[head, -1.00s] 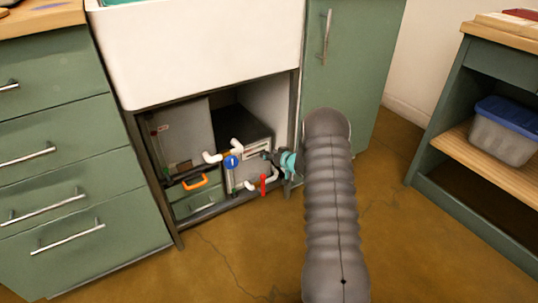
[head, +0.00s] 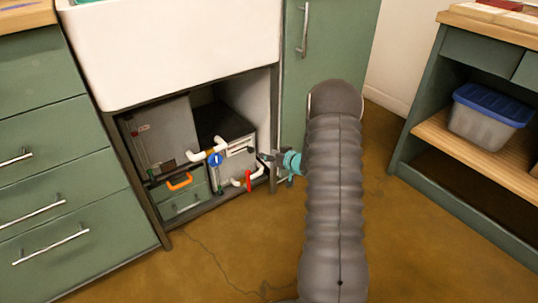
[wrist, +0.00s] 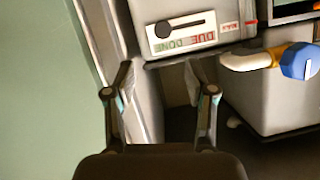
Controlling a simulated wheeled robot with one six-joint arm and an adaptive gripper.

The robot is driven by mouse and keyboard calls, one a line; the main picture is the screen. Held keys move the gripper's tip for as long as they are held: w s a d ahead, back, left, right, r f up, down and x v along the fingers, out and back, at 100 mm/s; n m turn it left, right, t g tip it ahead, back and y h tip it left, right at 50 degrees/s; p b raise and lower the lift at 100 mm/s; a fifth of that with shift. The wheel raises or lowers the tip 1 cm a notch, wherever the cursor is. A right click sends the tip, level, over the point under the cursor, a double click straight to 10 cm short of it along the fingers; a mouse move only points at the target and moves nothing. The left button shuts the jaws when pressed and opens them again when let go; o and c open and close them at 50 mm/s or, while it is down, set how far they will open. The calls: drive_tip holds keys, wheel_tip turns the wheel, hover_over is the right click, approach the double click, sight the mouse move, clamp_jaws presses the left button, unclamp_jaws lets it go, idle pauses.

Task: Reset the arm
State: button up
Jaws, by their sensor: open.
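My gripper (head: 270,160) is at the right edge of the open space under the white sink, in front of the grey box there. My grey arm hides part of the green door beside it. In the wrist view my gripper (wrist: 160,105) has its two fingers spread apart with nothing between them. Beyond the fingers is the grey box (wrist: 195,10) with a label plate (wrist: 182,32) and a dark slider on it.
A blue round handle (head: 215,160), white pipes (head: 205,155), a red lever (head: 249,181) and an orange handle (head: 179,181) crowd the space under the sink (head: 170,50). A shelf with a blue-lidded bin (head: 490,115) stands at right.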

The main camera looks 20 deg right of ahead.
drive_tip(key=s+d+f+m+g+h, duration=0.1)
drive_tip(key=s+d+f+g+h, duration=0.4)
drive_tip(key=f, duration=0.3)
drive_tip(key=s+r+m+g+h+p, duration=0.1)
drive_tip(key=s+r+g, duration=0.4)
drive_tip(key=s, duration=0.6)
drive_tip(key=s+a+r+t+p, duration=0.1)
drive_tip(key=s+a+r+p, duration=0.1)
drive_tip(key=s+a+r, duration=0.6)
drive_tip(key=s+a+r+y+p, duration=0.1)
drive_tip(key=s+a+r+p, duration=0.2)
drive_tip(key=s+a+r, duration=0.6)
drive_tip(key=s+a+r+n+t+y+p, duration=0.1)
drive_tip(key=s+a+r+p, duration=0.2)
drive_tip(key=r, duration=2)
drive_tip(key=shift+s+a+r+t, duration=0.3)
drive_tip(key=shift+s+a, duration=2.5)
drive_tip(key=shift+s, duration=0.6)
